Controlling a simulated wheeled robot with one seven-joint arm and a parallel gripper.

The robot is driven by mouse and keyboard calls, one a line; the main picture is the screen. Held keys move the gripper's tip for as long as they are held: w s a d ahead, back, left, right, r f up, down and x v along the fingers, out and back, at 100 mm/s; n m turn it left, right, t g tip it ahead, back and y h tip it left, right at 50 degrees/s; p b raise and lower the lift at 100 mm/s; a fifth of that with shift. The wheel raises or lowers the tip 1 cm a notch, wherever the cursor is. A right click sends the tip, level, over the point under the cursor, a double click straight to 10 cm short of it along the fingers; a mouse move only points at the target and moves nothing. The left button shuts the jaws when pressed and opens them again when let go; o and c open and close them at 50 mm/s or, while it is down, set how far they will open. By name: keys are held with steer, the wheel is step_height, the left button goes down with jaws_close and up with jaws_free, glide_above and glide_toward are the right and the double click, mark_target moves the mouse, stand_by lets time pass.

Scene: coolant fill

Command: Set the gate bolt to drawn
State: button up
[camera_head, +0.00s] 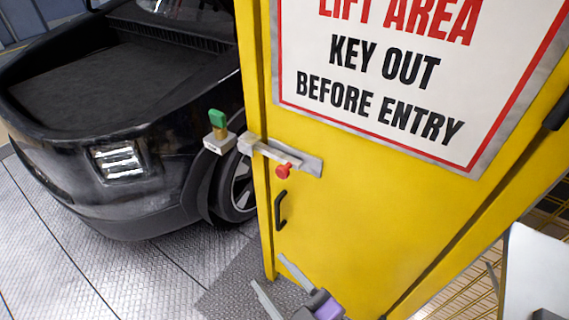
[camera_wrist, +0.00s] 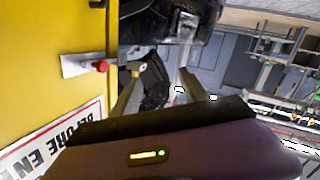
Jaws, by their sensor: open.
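The yellow gate (camera_head: 350,220) carries a grey gate bolt (camera_head: 265,151) with a red knob (camera_head: 284,171). The bolt's bar reaches left past the gate's edge, close to a grey block (camera_head: 219,143) with a green-topped brass piece. I cannot tell whether the bar enters the block. The bolt's plate (camera_wrist: 76,65) and red knob (camera_wrist: 100,66) also show at the left of the wrist view. My gripper (camera_head: 267,270) is open and empty, below the knob and the black handle in the head view. Its fingers (camera_wrist: 163,75) point away from the wrist camera.
A black handle (camera_head: 280,210) sticks out of the gate below the bolt. A large warning sign (camera_head: 400,100) covers the gate's upper part. A black car (camera_head: 110,130) stands behind the gate at left. A pale panel (camera_head: 537,275) stands at lower right. The metal floor (camera_head: 90,260) at lower left is clear.

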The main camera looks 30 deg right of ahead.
steer(key=w+n+h, duration=0.2)
steer(key=w+n, duration=0.1)
steer(key=w, duration=0.8)
steer(key=g+h, duration=0.4)
steer(key=h, duration=0.8)
glide_toward(285, 164)
steer(key=shift+w+d+r+n, duration=0.2)
steer(key=shift+w, duration=0.2)
steer(key=shift+w+d+r+n, duration=0.2)
steer(key=shift+w, duration=0.2)
steer(key=shift+s+d, duration=0.1)
steer(key=shift+d, duration=0.2)
steer(key=p+x, duration=0.1)
steer(key=x, duration=0.6)
steer(key=shift+d+f, duration=0.15)
steer(key=shift+d, duration=0.05)
jaws_close()
